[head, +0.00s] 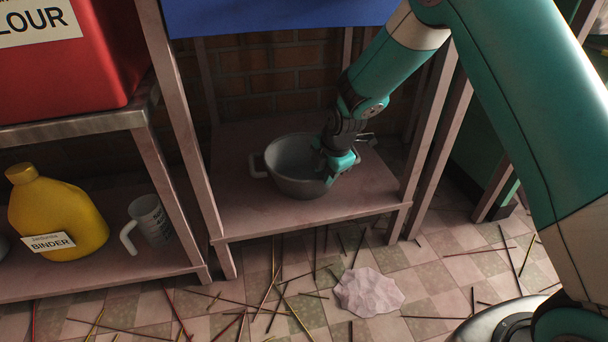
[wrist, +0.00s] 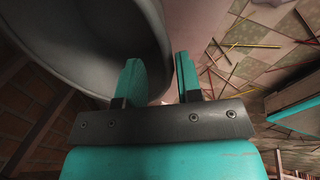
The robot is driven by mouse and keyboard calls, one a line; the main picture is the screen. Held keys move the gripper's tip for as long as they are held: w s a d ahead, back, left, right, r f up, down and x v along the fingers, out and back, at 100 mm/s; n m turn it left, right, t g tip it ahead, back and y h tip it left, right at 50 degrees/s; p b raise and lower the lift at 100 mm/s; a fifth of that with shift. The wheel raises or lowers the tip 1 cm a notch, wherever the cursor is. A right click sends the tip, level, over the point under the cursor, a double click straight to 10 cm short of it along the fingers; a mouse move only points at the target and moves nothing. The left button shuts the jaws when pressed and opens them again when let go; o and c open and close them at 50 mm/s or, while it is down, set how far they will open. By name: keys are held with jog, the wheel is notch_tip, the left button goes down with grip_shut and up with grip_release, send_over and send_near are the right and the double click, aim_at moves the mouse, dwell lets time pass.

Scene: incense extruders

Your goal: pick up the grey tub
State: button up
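The grey tub (head: 290,178) stands upright on the lower shelf of the wooden rack in the head view. It is a round pot with a handle on its left side. In the wrist view its grey wall (wrist: 60,45) fills the upper left. My gripper (head: 338,165) is at the tub's right side, at rim height. In the wrist view my gripper (wrist: 158,75) has its two fingers apart, with part of the tub's wall showing between them. I cannot tell whether either finger touches it. The arm hides part of the tub's right side.
The shelf (head: 240,215) has bare room around the tub. Rack posts (head: 184,130) stand on both sides, with a blue panel (head: 270,14) above. A yellow binder jug (head: 60,215) and a mug (head: 150,218) are left. Sticks and a pale lump (head: 368,292) lie on the floor.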

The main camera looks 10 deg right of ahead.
aim_at(322, 178)
jog(key=b+x, duration=0.1)
jog(key=x, duration=0.3)
jog(key=shift+f+b, duration=0.1)
jog(key=shift+b, duration=0.25)
grip_shut()
jog(key=shift+r, duration=0.2)
